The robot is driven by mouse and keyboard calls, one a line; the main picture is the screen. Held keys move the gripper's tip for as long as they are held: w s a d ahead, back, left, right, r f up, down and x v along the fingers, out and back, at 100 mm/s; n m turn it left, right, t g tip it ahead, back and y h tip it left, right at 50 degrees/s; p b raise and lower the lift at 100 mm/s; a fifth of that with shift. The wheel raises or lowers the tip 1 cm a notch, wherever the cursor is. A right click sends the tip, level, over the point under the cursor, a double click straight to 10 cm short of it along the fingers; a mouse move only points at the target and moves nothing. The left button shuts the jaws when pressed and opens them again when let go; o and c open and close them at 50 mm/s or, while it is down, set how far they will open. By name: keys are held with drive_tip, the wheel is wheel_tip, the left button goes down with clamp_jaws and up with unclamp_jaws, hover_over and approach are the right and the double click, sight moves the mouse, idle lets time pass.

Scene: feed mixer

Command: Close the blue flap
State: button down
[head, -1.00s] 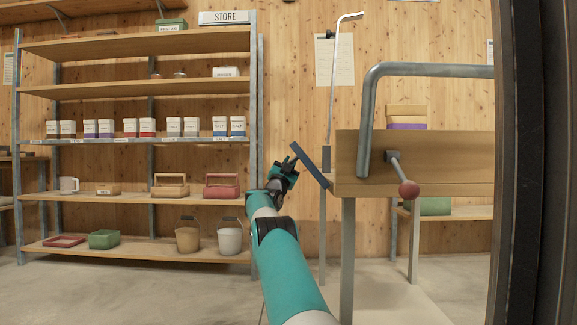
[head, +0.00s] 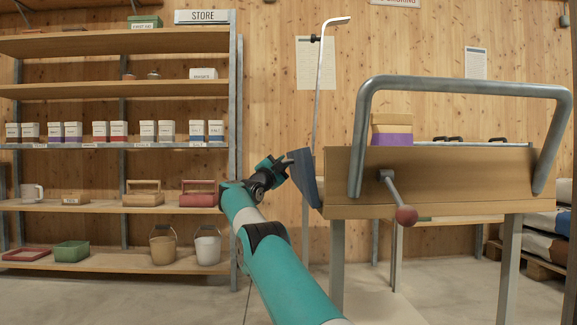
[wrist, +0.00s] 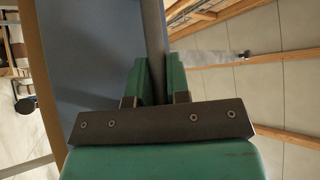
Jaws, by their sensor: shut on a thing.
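The blue flap (head: 305,176) is at the left end of the wooden mixer trough (head: 425,188) in the head view. It stands tilted, its top leaning left, away from the trough's end. My gripper (head: 287,168) is at the flap's upper left edge, shut on it. In the wrist view the blue flap (wrist: 98,50) fills the left and centre, and its edge runs between the two green fingers of my gripper (wrist: 158,78). The flap's lower joint with the trough is small and hard to make out.
A grey tube handle (head: 460,86) arches over the trough, and a crank with a red knob (head: 406,215) sticks out in front. A thin metal post (head: 320,90) rises behind the flap. A loaded shelf (head: 120,143) stands at left. Floor is clear between.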

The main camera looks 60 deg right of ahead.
drive_tip(key=shift+s+d+r+b, duration=0.3)
drive_tip(key=shift+s+d+r, duration=0.1)
drive_tip(key=shift+s, duration=0.3)
drive_tip(key=c, duration=1.1)
unclamp_jaws()
drive_tip(key=shift+d, duration=0.1)
